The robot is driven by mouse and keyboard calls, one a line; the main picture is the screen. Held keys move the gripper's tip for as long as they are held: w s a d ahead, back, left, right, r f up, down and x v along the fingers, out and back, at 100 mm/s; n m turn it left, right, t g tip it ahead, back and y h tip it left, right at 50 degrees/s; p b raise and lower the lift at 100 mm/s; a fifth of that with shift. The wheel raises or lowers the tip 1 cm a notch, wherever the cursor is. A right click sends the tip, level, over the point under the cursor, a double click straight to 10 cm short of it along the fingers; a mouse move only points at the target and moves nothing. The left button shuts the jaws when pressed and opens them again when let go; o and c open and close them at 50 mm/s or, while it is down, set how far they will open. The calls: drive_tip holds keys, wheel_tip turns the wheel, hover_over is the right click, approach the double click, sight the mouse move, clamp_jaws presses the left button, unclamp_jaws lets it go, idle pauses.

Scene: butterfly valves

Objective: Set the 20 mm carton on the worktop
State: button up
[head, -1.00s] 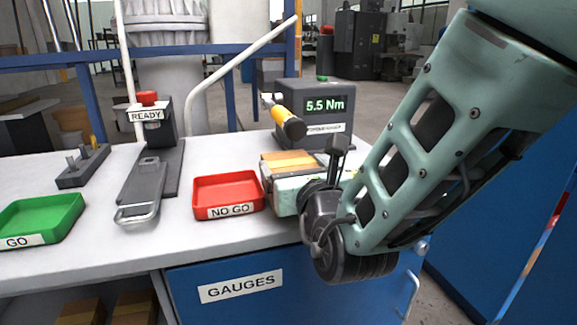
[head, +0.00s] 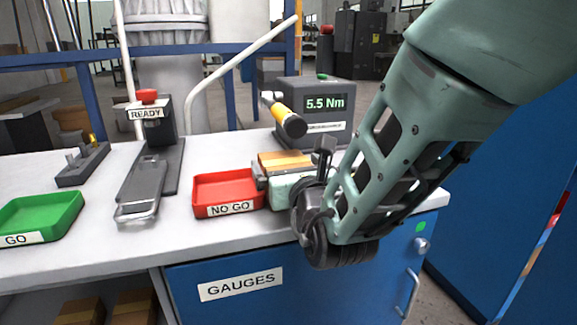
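A brown carton (head: 287,160) is beside the right rear of the red NO GO tray, on its right. My gripper (head: 284,178) reaches in from the front right, its pale green body in front of the carton. A grey finger shows at the carton's left side, and the gripper appears closed on the carton. The gripper hides the carton's lower part, so I cannot tell whether it touches the white worktop (head: 110,251). No size marking is readable on the carton.
The red NO GO tray (head: 228,210) is close on the left. Behind stand the 5.5 Nm torque display (head: 325,104) and a yellow-handled tool (head: 289,123). Further left are the READY press (head: 150,170), a green GO tray (head: 42,238) and a grey fixture (head: 83,165).

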drive_tip(key=shift+r, duration=0.2)
drive_tip(key=b+v, duration=0.5)
drive_tip(key=v, duration=0.7)
